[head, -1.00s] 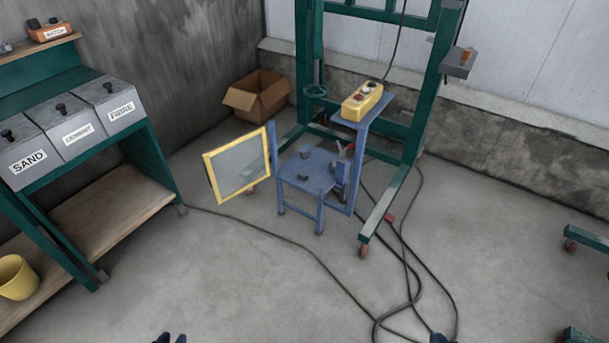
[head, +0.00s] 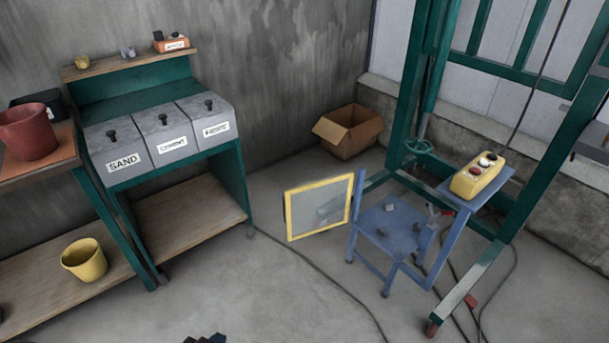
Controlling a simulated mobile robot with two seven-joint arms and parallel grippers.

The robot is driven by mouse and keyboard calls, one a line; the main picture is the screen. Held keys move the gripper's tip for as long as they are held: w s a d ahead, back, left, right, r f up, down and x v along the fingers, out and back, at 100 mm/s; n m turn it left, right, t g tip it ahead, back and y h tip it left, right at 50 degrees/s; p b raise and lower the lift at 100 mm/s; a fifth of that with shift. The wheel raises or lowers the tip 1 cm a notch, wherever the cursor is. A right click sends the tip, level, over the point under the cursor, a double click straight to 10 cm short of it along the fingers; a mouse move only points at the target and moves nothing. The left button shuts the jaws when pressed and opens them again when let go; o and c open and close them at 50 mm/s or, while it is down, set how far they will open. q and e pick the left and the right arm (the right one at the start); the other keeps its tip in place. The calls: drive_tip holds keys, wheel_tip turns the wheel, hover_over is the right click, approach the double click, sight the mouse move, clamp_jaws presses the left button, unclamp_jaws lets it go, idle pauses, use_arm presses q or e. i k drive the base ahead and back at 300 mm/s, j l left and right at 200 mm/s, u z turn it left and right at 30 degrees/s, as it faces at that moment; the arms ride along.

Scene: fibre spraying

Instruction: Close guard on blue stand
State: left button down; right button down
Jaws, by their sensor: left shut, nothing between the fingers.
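The guard (head: 289,215) is a yellow-framed, see-through panel in the head view. It stands upright, swung out to the left of the blue stand (head: 374,233), and meets a blue post at the stand's left side. The stand's top is uncovered, with small dark parts on it. My left gripper (head: 206,339) shows only as dark tips at the bottom edge, well in front of and left of the guard. It is shut, empty and apart from the guard. My right gripper is out of view.
A green frame on wheels (head: 522,185) stands behind the stand, with a yellow control box (head: 476,177) on a blue shelf. Black cables cross the floor. A bench with labelled bins (head: 165,140) is at left. A cardboard box (head: 347,134) sits behind. The floor in front is open.

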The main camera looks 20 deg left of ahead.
sight(287, 202)
drive_tip(key=i+j, duration=0.2)
drive_tip(key=i, duration=0.2)
drive_tip(key=i+j, duration=0.2)
drive_tip(key=i, duration=0.25)
drive_tip(key=i+j+u, duration=0.1)
drive_tip(key=i, duration=0.3)
drive_tip(key=i+j, duration=0.25)
drive_tip(key=i, duration=0.15)
